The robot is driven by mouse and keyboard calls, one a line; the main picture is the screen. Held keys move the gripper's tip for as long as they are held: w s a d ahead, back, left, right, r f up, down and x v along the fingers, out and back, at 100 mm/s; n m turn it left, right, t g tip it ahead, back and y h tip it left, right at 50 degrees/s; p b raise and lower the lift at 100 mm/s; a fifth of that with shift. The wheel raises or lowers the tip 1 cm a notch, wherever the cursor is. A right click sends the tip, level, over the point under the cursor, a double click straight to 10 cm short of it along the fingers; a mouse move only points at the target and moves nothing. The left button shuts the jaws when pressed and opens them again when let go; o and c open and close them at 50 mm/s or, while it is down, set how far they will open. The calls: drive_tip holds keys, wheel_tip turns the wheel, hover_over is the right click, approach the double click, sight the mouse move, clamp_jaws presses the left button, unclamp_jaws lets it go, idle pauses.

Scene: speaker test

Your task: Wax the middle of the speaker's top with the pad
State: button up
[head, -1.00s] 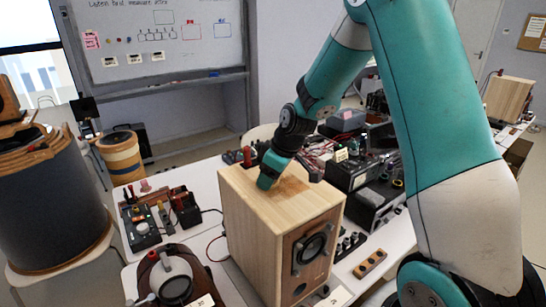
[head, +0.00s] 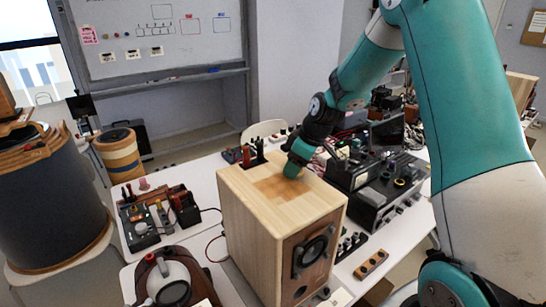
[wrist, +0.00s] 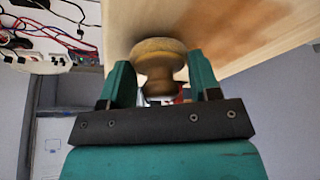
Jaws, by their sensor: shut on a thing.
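The speaker (head: 250,235) is a light wooden box on the white table, with a dark round driver in its front. A darker, browner patch (head: 280,188) lies on the middle of its top. My gripper (head: 292,170) is over the far right part of the top, pointing down. In the wrist view, its teal fingers are shut on the pad (wrist: 158,52), a rounded tan piece with a narrower stem. The pad's face is against or very close to the speaker's wood (wrist: 240,25); I cannot tell which. In the head view the pad is hidden behind the fingers.
Black bench instruments (head: 380,190) stand close right of the speaker. A small meter (head: 142,225) and a round dark-and-white device (head: 168,280) are to its left. A large dark spool (head: 50,200) stands at far left. Some white table is bare at left.

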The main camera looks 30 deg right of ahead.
wheel_tip(320, 180, up, 2)
drive_tip(key=shift+a+r, duration=0.1)
drive_tip(key=shift+a, duration=0.05)
drive_tip(key=shift+r+p, duration=1.95)
drive_tip(key=shift+r, duration=0.6)
drive_tip(key=shift+s, duration=0.15)
